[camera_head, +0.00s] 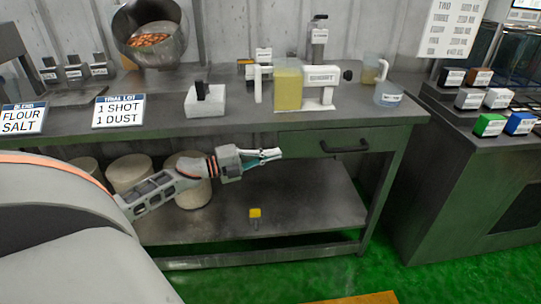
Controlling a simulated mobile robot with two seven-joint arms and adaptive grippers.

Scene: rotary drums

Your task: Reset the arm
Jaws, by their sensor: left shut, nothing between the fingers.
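My left gripper (266,156) reaches in from the left, in front of the bench and above its lower shelf. Its fingers point right and are shut, with nothing between them. They are apart from the drawer (345,143) with the dark handle, which lies to their right. My left arm is partly extended and folded low, below the bench top. My right gripper does not show.
The bench top (250,122) carries a steel drum (150,35), a clear container of yellow liquid (288,85), a white block (205,100) and signs. A yellow-topped item (255,213) stands on the lower shelf (310,205). Coloured boxes sit on the right counter (450,125).

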